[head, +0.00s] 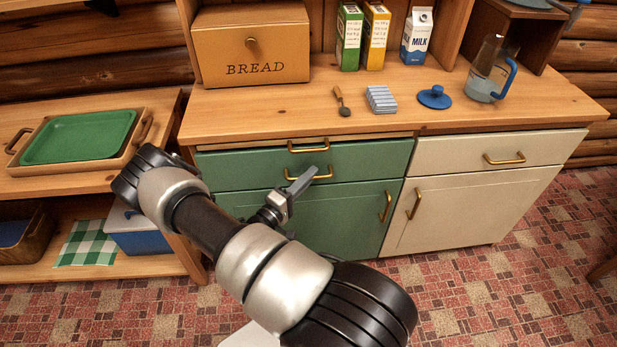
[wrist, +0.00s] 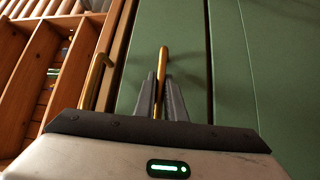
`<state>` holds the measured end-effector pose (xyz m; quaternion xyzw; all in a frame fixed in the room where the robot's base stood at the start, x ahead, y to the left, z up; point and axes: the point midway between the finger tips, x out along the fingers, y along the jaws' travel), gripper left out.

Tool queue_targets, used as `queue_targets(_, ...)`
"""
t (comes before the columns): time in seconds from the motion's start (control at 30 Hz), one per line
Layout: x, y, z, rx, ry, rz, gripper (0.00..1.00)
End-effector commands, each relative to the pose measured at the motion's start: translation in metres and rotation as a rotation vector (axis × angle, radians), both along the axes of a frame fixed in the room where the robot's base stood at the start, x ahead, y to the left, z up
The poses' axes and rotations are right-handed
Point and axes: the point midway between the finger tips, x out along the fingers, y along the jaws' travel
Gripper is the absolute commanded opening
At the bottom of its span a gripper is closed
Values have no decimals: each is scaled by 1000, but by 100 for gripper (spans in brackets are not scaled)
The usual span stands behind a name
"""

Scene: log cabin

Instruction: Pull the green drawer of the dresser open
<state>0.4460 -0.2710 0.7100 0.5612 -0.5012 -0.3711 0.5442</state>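The dresser's green drawer (head: 245,170) is under the wooden top, left of the cream drawer, and its front looks about flush with the green door below. Its brass handle (head: 322,177) is partly hidden behind my gripper (head: 306,180) in the head view. In the wrist view the green drawer front (wrist: 185,30) fills the middle. The brass handle (wrist: 163,55) runs between the two fingers of my gripper (wrist: 160,78). The fingers are close together with the handle filling the narrow gap, so my gripper looks shut on it.
Just above is a thin wooden board front with its own brass handle (head: 308,147); this handle also shows in the wrist view (wrist: 97,75). A green door (head: 345,220) is below. Floor is clear at right.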

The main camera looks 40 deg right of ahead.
Motion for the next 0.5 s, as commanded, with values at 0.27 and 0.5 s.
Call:
queue_targets(0.27,-5,3,1,-2,2,1,0)
queue_targets(0.5,-41,26,3,-2,7,4,0)
